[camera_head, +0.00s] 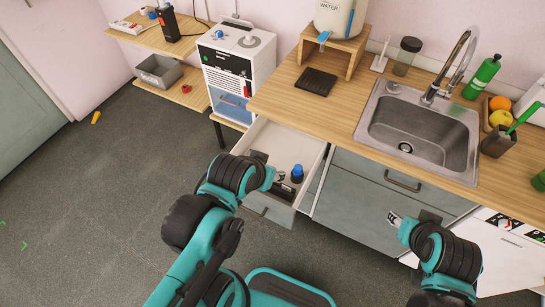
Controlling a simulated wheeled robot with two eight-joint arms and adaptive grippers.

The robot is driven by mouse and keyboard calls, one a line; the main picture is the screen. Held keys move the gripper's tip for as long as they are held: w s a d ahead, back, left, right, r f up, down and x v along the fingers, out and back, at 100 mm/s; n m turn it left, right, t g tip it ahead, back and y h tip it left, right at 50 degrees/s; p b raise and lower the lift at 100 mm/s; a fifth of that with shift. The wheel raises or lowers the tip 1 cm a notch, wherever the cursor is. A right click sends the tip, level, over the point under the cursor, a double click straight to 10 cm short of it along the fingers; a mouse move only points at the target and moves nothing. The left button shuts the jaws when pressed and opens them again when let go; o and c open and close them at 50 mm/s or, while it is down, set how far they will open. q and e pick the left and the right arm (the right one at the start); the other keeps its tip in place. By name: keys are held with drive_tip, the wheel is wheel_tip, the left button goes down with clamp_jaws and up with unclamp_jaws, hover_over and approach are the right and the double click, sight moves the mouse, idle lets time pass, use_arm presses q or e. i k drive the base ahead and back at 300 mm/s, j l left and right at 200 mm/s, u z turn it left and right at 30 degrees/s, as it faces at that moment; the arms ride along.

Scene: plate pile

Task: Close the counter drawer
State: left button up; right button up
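The counter drawer (290,138) is pulled out at the left end of the counter, with its pale interior showing. A blue-capped dark item (297,173) stands inside near the right wall. My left gripper (284,189) is at the front of the open drawer, close to the blue-capped item. Its dark fingers are small, and I cannot tell whether they touch the drawer or are open. My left arm hides part of the drawer's left side and front. My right gripper (393,218) is in front of the grey cabinet fronts, away from the drawer. Its finger state is unclear.
The wooden counter (337,107) holds a sink (420,130), a water dispenser (340,17) on a stand and a green bottle (481,77). A closed grey drawer front (385,182) is right of the open drawer. The floor at left is mostly clear.

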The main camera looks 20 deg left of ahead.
sight(286, 146)
drive_tip(key=u, duration=0.95)
drive_tip(key=k+l+u, duration=0.2)
drive_tip(key=l+u, duration=0.15)
drive_tip(key=k+l+u, duration=0.35)
drive_tip(key=i+l, duration=0.1)
